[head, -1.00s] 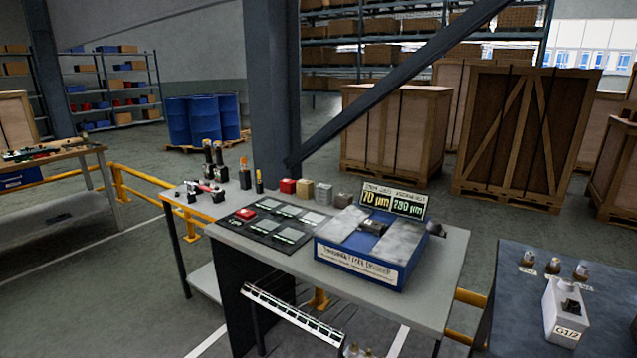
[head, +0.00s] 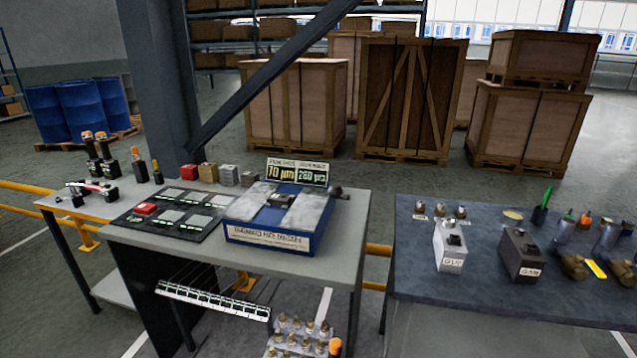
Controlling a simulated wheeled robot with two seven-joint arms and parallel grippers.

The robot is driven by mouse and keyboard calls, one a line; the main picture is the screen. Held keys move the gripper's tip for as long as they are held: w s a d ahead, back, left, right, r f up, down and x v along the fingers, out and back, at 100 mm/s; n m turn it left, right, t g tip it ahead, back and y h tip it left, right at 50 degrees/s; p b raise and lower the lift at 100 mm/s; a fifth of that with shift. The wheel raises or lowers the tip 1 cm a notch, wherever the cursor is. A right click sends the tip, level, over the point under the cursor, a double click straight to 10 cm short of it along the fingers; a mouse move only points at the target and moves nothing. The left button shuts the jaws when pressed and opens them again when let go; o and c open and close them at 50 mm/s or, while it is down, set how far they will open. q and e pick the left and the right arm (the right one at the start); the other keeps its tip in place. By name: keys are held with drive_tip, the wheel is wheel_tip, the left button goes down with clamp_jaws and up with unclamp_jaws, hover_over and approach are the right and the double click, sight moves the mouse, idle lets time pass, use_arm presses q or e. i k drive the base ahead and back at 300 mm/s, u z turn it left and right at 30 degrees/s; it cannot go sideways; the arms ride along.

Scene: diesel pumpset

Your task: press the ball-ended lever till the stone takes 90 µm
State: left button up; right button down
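A blue box-shaped machine (head: 270,240) with a grey top stands on the right part of the grey table. A small dark block (head: 281,200) sits in the middle of its top. Behind it a display (head: 297,171) shows what reads as 70 µm in yellow on the left and about 280 µm in green on the right; the second number is blurred. A dark knob-like part (head: 336,192) juts out at the machine's back right corner; I cannot tell whether it is the ball-ended lever. Neither of my grippers is in view.
A dark-topped table (head: 420,280) with fittings stands at right, across a gap. A yellow rail (head: 378,250) shows in the gap.

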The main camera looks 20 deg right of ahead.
sight(336, 190)
drive_tip(key=k, duration=0.65)
drive_tip(key=u, duration=0.15)
drive_tip(key=i, duration=1.3)
drive_tip(key=z, duration=0.9)
